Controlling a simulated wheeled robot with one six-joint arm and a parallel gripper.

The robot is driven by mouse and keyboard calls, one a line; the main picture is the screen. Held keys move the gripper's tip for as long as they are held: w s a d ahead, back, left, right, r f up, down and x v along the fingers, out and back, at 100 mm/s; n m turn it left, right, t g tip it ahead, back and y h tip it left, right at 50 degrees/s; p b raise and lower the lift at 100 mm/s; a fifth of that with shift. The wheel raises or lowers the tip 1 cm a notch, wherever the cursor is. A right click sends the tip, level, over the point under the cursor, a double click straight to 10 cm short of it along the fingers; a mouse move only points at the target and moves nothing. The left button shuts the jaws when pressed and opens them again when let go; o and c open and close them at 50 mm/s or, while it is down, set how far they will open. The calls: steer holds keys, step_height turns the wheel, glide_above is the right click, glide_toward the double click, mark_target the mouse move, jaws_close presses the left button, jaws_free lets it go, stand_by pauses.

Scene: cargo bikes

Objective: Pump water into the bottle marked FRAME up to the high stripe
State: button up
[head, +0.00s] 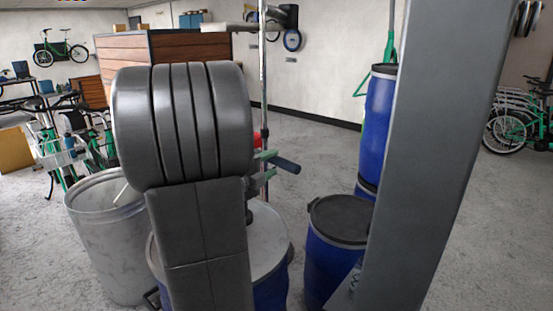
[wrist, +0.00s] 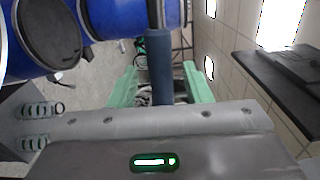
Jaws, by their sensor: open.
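My gripper (wrist: 160,88) is open, its two green fingers on either side of a dark blue cylindrical handle (wrist: 160,55) in the wrist view. A gap shows between the handle and each finger. In the head view the handle (head: 286,164) sticks out to the right past the green fingers, above a blue drum with a pale lid (head: 272,248). My grey arm hides much of that drum and whatever the handle joins. No bottle marked FRAME and no high stripe can be made out in either view.
A pale grey bin (head: 105,235) stands left of the drum. A blue drum with a dark lid (head: 340,222) stands to the right, with stacked blue drums (head: 378,125) behind. A metal post (head: 263,80) rises behind my arm. Open floor lies behind the drums.

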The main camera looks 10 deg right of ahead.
mark_target(273, 162)
steer(key=shift+x, duration=1.55)
jaws_close()
steer(key=shift+r+n+p, duration=0.9)
steer(key=shift+r+p, duration=0.65)
steer(key=shift+r, duration=0.05)
jaws_free()
steer(key=shift+a, duration=0.1)
